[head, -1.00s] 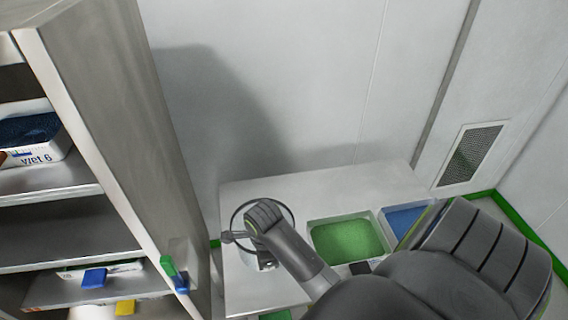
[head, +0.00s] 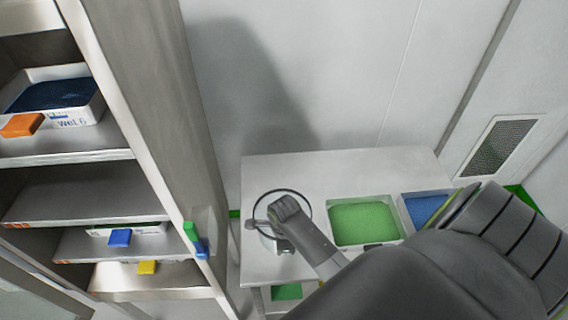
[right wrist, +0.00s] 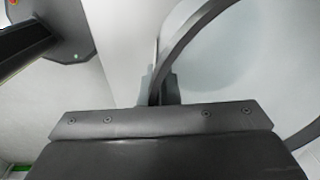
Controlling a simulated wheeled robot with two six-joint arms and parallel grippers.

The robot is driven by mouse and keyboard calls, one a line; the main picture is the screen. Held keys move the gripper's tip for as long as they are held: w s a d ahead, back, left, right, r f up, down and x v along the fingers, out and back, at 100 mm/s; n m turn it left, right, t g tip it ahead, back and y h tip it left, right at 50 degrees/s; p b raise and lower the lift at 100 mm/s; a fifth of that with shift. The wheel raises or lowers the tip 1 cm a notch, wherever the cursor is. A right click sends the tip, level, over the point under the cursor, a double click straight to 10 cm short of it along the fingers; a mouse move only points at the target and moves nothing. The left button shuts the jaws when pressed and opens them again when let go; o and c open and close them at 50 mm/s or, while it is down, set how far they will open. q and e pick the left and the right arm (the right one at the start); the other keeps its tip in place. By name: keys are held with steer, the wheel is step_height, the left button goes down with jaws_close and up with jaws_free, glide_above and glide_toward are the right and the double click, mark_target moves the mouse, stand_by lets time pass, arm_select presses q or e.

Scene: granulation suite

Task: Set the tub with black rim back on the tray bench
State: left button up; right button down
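The tub with black rim (head: 308,212) is at the left part of the white bench (head: 345,168) in the head view. My right gripper (head: 270,218) is at its rim, partly hiding the tub. In the right wrist view the fingers (right wrist: 158,88) are closed on the dark rim (right wrist: 192,32), with the pale tub inside (right wrist: 245,60) to the right. I cannot tell whether the tub's base touches the bench top. My left gripper is out of view.
A green-filled tray (head: 364,222) and a blue-filled tray (head: 426,207) sit on the bench, right of the tub. A metal shelf rack (head: 150,120) stands at the left, holding a tray labelled wet 6 (head: 88,112). The bench's back strip is clear.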

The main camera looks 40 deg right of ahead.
steer(key=c, duration=1.7)
jaws_free()
steer(key=shift+r, duration=0.1)
steer(key=shift+r, duration=0.5)
steer(key=r, duration=1.1)
steer(key=shift+s+a+b, duration=0.15)
steer(key=shift+s+b, duration=0.15)
steer(key=shift+b, duration=0.05)
